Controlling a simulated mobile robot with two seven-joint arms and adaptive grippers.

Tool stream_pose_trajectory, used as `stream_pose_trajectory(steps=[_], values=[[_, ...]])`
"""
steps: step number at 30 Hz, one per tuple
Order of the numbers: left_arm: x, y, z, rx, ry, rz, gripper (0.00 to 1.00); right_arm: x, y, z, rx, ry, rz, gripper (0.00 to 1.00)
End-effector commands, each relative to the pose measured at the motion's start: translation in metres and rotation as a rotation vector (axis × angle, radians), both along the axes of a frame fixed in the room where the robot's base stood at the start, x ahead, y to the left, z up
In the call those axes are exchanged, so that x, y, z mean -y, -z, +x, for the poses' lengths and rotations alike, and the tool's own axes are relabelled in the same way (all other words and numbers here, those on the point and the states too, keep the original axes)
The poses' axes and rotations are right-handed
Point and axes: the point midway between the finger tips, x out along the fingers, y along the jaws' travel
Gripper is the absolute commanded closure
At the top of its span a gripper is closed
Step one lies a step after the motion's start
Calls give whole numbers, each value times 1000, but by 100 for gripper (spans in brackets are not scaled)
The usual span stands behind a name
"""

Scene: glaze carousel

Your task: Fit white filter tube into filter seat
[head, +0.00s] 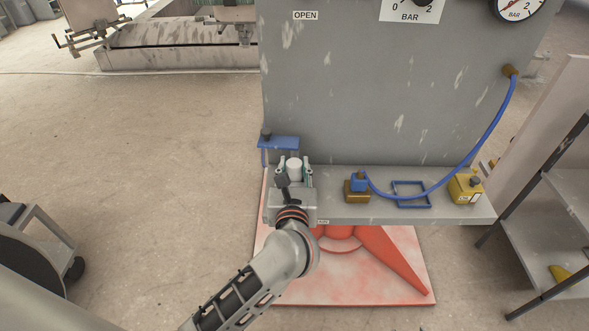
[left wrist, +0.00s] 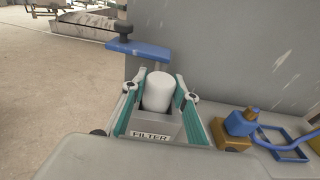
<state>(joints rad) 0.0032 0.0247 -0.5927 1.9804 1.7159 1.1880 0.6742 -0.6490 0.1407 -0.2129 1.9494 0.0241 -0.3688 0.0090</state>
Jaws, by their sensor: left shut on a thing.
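The white filter tube (head: 294,168) stands upright between the fingers of my left gripper (head: 293,167), which is shut on it. In the left wrist view the tube (left wrist: 159,90) shows between the two green-lined fingers (left wrist: 159,98). Its lower end is inside the dark opening of a grey box labelled FILTER (left wrist: 150,135), the filter seat. A dark gap shows around the tube, and I cannot tell how deep it sits. My right gripper is in neither view.
The grey shelf (head: 350,213) holds a blue-capped brass fitting (head: 357,186), an empty blue frame (head: 411,203) and a yellow container (head: 465,187). A blue hose (head: 497,130) runs down the grey panel (head: 380,100). A blue bracket (head: 279,143) stands just behind my left gripper.

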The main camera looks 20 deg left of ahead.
Motion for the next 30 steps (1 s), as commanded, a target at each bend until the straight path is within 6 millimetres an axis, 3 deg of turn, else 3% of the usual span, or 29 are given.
stream_pose_trajectory(steps=[8,9,10,23,30], values=[[0,3,0,1,0,0,93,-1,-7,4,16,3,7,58],[0,2,0,1,0,0,61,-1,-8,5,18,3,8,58],[0,1,0,1,0,0,55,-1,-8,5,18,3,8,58],[0,-4,0,2,0,0,55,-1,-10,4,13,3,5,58],[11,-8,-38,-2,1,-3,55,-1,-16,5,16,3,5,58]])
